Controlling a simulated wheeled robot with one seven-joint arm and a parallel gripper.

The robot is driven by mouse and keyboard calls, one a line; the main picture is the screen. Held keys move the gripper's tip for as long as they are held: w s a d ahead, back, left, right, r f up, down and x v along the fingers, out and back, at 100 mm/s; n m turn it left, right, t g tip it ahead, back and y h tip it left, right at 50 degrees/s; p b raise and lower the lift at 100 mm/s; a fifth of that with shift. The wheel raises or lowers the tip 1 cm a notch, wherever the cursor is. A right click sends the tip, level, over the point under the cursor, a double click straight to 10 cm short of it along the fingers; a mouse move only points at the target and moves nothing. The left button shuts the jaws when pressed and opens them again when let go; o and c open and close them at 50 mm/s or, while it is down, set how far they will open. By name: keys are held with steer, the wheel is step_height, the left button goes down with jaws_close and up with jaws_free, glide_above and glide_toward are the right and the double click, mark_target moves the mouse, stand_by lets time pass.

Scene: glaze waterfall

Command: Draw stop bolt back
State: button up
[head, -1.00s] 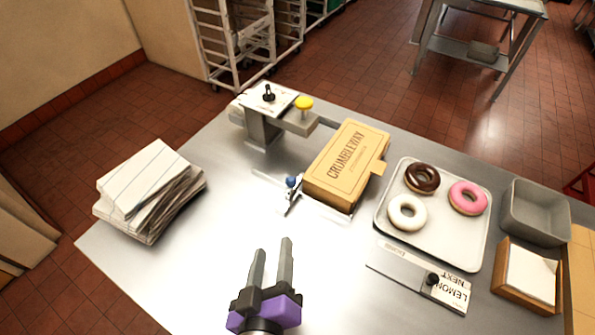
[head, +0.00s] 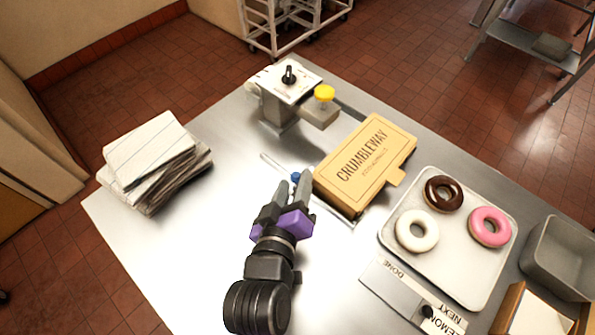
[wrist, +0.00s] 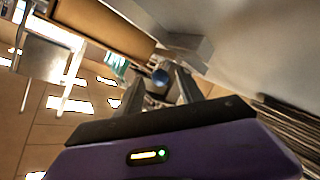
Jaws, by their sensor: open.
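The stop bolt has a blue ball knob (head: 295,176) and sits on the metal table to the left of the cardboard box, at the near end of a thin rail (head: 272,161). My gripper (head: 293,187) is open, with its two grey fingers pointing at the knob. In the wrist view the blue knob (wrist: 160,77) shows between the fingertips of my gripper (wrist: 163,82). The fingers do not visibly close on it. The bolt's body is mostly hidden behind my fingers in the head view.
A yellow box (head: 365,160) stands right of the knob. A tray (head: 395,247) with donuts is at right. A paper stack (head: 150,160) lies at left. The table's front left is clear.

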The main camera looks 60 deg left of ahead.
steer(key=shift+x, duration=1.4)
steer(key=c, duration=1)
steer(key=shift+w+d+r, duration=0.1)
steer(key=shift+w, duration=0.1)
